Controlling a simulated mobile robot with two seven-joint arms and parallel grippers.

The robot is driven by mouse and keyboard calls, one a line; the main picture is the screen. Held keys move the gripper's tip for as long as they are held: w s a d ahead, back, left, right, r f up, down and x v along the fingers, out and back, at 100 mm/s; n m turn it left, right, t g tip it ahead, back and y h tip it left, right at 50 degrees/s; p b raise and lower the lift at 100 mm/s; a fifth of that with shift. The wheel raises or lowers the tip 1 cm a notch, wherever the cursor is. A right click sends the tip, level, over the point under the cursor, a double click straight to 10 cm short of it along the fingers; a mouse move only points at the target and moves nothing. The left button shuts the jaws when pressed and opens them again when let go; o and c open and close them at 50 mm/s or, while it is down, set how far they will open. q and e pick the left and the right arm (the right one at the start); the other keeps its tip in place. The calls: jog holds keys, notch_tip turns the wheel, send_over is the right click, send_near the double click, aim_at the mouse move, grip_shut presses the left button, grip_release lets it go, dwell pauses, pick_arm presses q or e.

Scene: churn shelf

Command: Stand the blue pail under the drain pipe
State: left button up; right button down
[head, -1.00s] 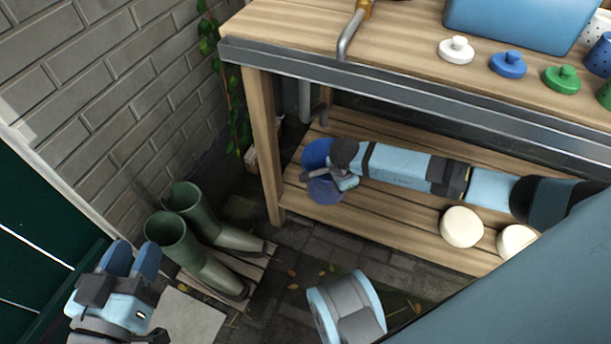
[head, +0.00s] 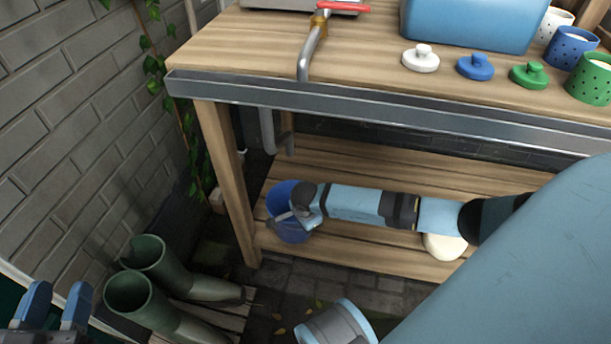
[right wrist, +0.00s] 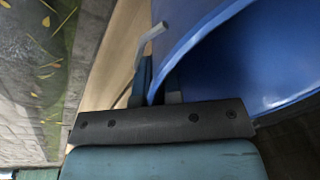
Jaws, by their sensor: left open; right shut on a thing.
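The blue pail (head: 278,197) is at the left end of the lower slatted shelf, just right of the front leg. My right gripper (head: 290,215) is shut on its rim, and the arm reaches in from the right. In the right wrist view the pail's curved blue wall (right wrist: 215,45) fills the upper right, with its rim between the fingers. I cannot tell whether the pail's base touches the shelf. The grey drain pipe (head: 266,132) hangs below the bench top, above and slightly left of the pail. My left gripper (head: 56,305) is open and empty at the lower left.
The wooden bench (head: 250,45) has a grey front rail. A tap (head: 312,45), a blue basin (head: 470,25) and several lids and pots stand on top. A round cream object (head: 444,246) is on the shelf beneath my right arm.

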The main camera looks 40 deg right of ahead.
jog(key=shift+w, duration=0.1)
jog(key=shift+f, duration=0.15)
jog(key=c, duration=1.3)
grip_release()
pick_arm(q)
jog(key=shift+r, duration=0.1)
pick_arm(e)
jog(key=shift+r, duration=0.35)
pick_arm(q)
jog(key=n+p, duration=0.1)
jog(key=s+d+n+g+p, duration=0.1)
jog(key=p, duration=0.1)
jog(key=s+f+n+y+p, duration=0.1)
jog(key=p, duration=0.1)
jog(key=shift+s+d+g, duration=0.25)
jog(key=shift+d+g, duration=0.05)
jog(key=shift+g, duration=0.1)
pick_arm(e)
jog(key=r, duration=0.3)
jog(key=s+a+r, duration=0.1)
jog(key=r, duration=0.7)
jog(key=shift+s+a+r, duration=0.15)
jog(key=shift+s+r, duration=0.05)
jog(key=shift+s, duration=0.1)
